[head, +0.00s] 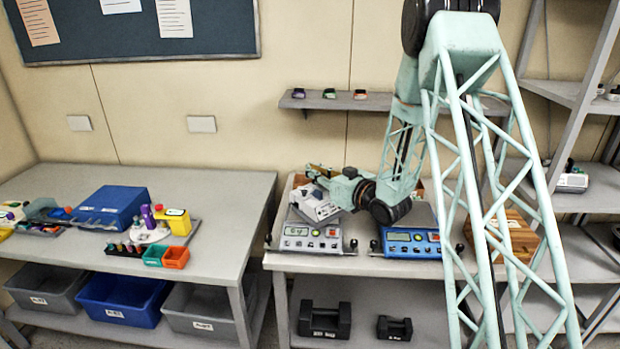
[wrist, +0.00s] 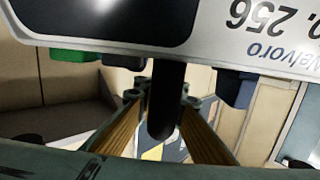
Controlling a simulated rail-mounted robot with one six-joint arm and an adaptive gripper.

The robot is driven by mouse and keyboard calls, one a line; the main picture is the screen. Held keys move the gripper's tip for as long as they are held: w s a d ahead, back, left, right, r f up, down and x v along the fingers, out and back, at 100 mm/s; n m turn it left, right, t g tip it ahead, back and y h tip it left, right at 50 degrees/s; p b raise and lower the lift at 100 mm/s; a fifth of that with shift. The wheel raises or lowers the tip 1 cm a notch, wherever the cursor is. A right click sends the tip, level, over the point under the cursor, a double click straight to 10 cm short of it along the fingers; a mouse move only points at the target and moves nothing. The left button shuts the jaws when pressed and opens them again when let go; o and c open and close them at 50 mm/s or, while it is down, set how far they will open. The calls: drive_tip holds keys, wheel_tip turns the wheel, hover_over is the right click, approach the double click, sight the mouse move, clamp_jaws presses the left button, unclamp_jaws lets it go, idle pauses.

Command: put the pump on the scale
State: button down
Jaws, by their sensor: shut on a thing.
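The pump (head: 316,206), a white and grey unit, hangs tilted over the back of a grey scale (head: 298,244) in the head view. Whether it touches the scale cannot be told. My gripper (head: 322,174) is at the pump's top, reaching in from the right. In the wrist view the pump (wrist: 225,35) fills the top, with a dark screen and upside-down lettering. There, my gripper (wrist: 165,125) is shut on the pump's black handle (wrist: 166,95), which lies between the two brownish fingers. A blue scale (head: 411,248) stands right of the grey one.
Both scales stand on a bench (head: 300,262) with black weights (head: 325,320) on its lower shelf. A wooden box (head: 515,238) stands at the bench's right. The left table (head: 215,215) holds a blue box (head: 113,206) and small coloured items. A wall shelf (head: 345,103) hangs above.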

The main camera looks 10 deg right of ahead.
sight(324, 191)
drive_tip(key=shift+w+a, duration=0.1)
drive_tip(key=shift+w, duration=0.8)
drive_tip(key=shift+f+b, duration=0.3)
drive_tip(key=shift+f, duration=1.45)
drive_tip(key=c, duration=2.7)
unclamp_jaws()
drive_tip(key=shift+f, duration=0.1)
drive_tip(key=shift+s, duration=0.1)
drive_tip(key=shift+v, duration=5.95)
